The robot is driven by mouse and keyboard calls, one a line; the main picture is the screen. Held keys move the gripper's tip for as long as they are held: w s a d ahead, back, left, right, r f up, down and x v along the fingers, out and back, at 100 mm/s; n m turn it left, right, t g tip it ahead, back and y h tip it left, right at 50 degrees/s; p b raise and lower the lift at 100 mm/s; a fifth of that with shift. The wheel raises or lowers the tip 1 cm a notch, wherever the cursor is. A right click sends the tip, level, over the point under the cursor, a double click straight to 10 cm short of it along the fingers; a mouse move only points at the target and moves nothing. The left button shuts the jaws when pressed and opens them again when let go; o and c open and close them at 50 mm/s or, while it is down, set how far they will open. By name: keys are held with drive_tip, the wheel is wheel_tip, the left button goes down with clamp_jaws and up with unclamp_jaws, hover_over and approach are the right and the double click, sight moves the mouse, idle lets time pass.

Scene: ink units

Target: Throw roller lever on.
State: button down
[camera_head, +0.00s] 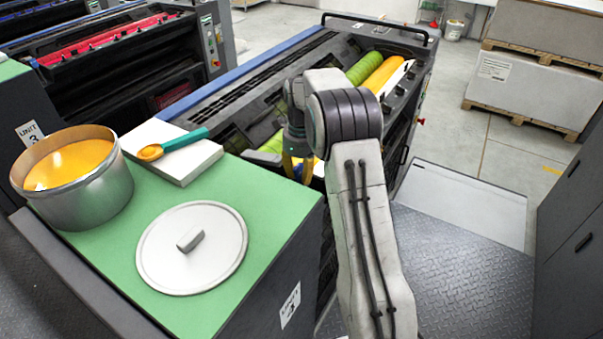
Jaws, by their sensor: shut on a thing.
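My gripper (297,166) points down at the near end of the printing unit (300,75), just past the right edge of the green-topped cabinet. Its yellowish fingers look closed, but what they hold is hidden by my wrist and arm. The roller lever cannot be made out; it may be behind my gripper. The unit's rollers show a green roller (367,68) and an orange-inked roller (385,72) to the right of my arm.
On the green-topped cabinet (120,268) stand an open tin of yellow ink (105,200), a round lid (165,255) and a white block (203,164) with a teal-handled scoop (184,140). A red-inked unit (110,40) is behind. Stacked pallets (528,95) stand right.

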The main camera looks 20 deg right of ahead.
drive_tip(key=shift+s+f, duration=0.1)
drive_tip(key=shift+s, duration=0.35)
drive_tip(key=shift+s+d+r+b, duration=0.15)
drive_tip(key=shift+s+d+b, duration=0.15)
drive_tip(key=shift+s+d, duration=0.35)
drive_tip(key=shift+s+d+r+b, duration=0.1)
drive_tip(key=shift+s+d+b, duration=0.25)
drive_tip(key=shift+s, duration=0.5)
drive_tip(key=shift+s+d+f+b, duration=0.2)
drive_tip(key=shift+s+d+b, duration=0.1)
drive_tip(key=shift+s+d, duration=0.35)
drive_tip(key=shift+s+d+f+b, duration=0.15)
drive_tip(key=shift+s+d+b, duration=0.2)
drive_tip(key=shift+s, duration=0.5)
drive_tip(key=c, duration=1.4)
unclamp_jaws()
drive_tip(key=shift+s+a+r, duration=0.1)
drive_tip(key=shift+s, duration=0.05)
drive_tip(key=shift+c, duration=0.2)
drive_tip(key=o, duration=0.6)
drive_tip(key=shift+r, duration=0.1)
